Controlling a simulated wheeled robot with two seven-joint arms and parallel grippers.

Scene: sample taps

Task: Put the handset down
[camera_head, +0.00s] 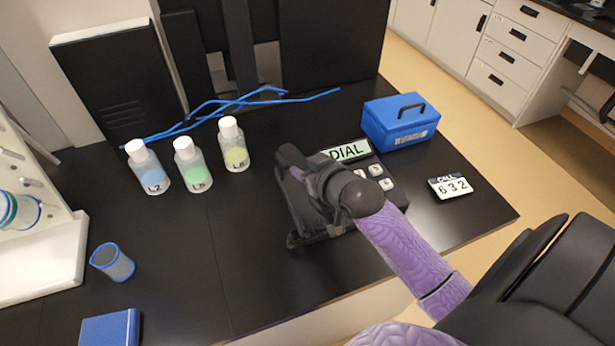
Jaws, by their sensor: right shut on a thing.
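A dark desk phone (347,151) stands on the black bench, with a display reading "DIAL" and light keys at its right side. My right gripper (316,184), on a purple-sleeved arm from the lower right, is over the left part of the phone. It is shut on the dark handset (302,212), which lies lengthwise under the jaws and is largely hidden by them. Whether the handset touches the phone's cradle I cannot tell, as black overlaps black. My left gripper is not in view.
A card reading "632" (453,187) lies right of the phone. A blue box (398,123) stands behind. Three capped bottles (193,168) stand to the left, near blue cables (225,106). A blue-rimmed cup (113,263) and blue book (110,328) are at the left front. The bench between is clear.

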